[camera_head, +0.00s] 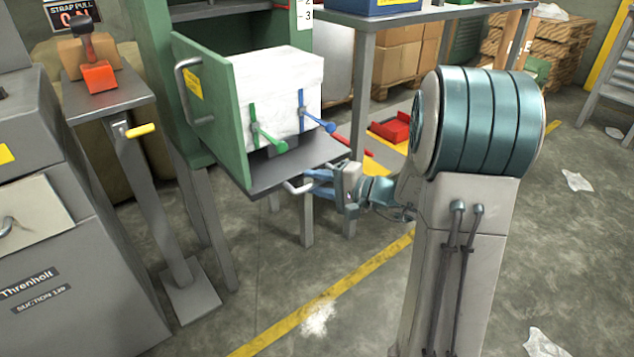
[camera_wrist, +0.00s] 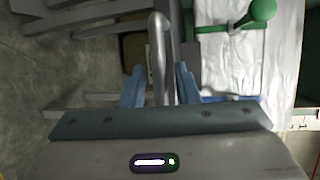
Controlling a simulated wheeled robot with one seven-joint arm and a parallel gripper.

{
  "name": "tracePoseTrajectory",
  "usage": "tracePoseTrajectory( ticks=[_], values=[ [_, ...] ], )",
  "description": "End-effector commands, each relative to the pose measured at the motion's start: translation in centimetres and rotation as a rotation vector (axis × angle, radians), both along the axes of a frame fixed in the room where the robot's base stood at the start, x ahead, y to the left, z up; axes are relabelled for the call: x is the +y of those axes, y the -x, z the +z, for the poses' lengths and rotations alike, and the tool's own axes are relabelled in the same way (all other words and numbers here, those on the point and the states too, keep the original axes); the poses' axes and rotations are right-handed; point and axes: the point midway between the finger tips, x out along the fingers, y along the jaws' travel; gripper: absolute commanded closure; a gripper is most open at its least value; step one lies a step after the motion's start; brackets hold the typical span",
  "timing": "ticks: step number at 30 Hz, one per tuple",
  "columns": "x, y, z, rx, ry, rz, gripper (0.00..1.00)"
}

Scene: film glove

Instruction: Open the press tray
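The press tray (camera_head: 268,178) is a dark flat plate standing out from the green press frame (camera_head: 158,60). A white wrapped block (camera_head: 275,90) with a green and a blue ball-ended strap rests on it. A light bar handle (camera_head: 294,187) is at the tray's front edge. My gripper (camera_head: 318,184) is at this handle, below the tray's front right. In the wrist view, the handle bar (camera_wrist: 159,60) runs between my two blue fingers (camera_wrist: 160,76), with small gaps beside it. The fingers look open around it.
A green panel (camera_head: 215,105) with a grey handle stands left of the block. A grey stand with a red lever (camera_head: 98,75) and yellow knob is farther left. A grey table (camera_head: 430,16) stands behind. The floor right of my arm is mostly clear.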

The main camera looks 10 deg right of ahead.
Motion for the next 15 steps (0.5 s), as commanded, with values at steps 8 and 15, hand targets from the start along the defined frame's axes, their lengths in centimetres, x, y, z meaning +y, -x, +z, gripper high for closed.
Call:
tracePoseTrajectory(
  ticks=[8, 15],
  values=[
    [0.0, 0.0, 0.0, 0.000, 0.000, 0.000, 0.66],
    [-1.7, 1.4, 0.6, 0.000, 0.000, -0.004, 0.66]
  ],
)
